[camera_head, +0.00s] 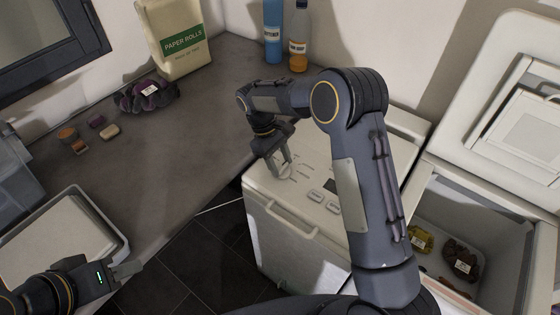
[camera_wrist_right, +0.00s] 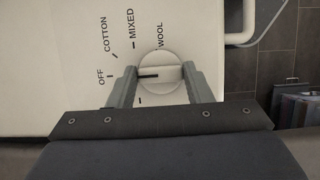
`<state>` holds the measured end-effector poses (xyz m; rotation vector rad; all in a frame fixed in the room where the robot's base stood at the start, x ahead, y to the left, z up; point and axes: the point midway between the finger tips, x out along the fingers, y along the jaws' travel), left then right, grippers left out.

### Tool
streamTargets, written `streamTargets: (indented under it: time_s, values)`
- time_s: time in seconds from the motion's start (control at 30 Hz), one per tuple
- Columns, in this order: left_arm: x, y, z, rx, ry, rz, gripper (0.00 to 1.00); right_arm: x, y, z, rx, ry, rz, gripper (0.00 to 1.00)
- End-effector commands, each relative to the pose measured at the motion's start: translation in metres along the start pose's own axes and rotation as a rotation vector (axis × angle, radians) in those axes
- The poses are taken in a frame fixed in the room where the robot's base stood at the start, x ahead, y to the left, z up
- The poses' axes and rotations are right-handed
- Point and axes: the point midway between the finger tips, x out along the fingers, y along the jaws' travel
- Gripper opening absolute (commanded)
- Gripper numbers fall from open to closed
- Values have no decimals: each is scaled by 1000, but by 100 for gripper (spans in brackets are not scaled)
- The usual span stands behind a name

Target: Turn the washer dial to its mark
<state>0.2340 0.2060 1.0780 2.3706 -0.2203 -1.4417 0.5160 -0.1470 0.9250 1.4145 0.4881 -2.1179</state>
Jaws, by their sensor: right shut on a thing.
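The washer (camera_head: 273,239) is a white toploader with its lid down, in the middle of the head view. Its dial (camera_wrist_right: 160,64) is round and white with a raised grip bar and a dark pointer line. Labels OFF, COTTON, MIXED and WOOL stand around it in the right wrist view. The pointer line lies to the left along the bar, towards the gap between my fingers. My right gripper (camera_wrist_right: 158,88) is shut on the dial's bar; it also shows over the panel (camera_head: 283,172).
An open toploader (camera_head: 480,225) on the right holds dark and yellow bundles. The grey counter carries a paper rolls bag (camera_head: 178,40), a purple bundle (camera_head: 148,94), small blocks and a tray (camera_head: 115,228). Blue (camera_head: 273,30) and orange bottles (camera_head: 298,40) stand at the back.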

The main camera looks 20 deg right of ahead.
Motion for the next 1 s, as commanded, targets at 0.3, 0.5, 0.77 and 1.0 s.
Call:
streamTargets:
  time_s: [0.3,0.5,0.77,1.0]
  values:
    - [0,0,0,0,0,0,36,0,0,0,1,3,0,67]
    - [0,0,0,0,0,0,36,0,0,0,1,2,0,67]
    - [4,-2,2,0,0,0,36,-19,1,-2,2,6,2,67]
    - [7,-3,4,0,0,0,36,-60,0,-2,2,5,1,67]
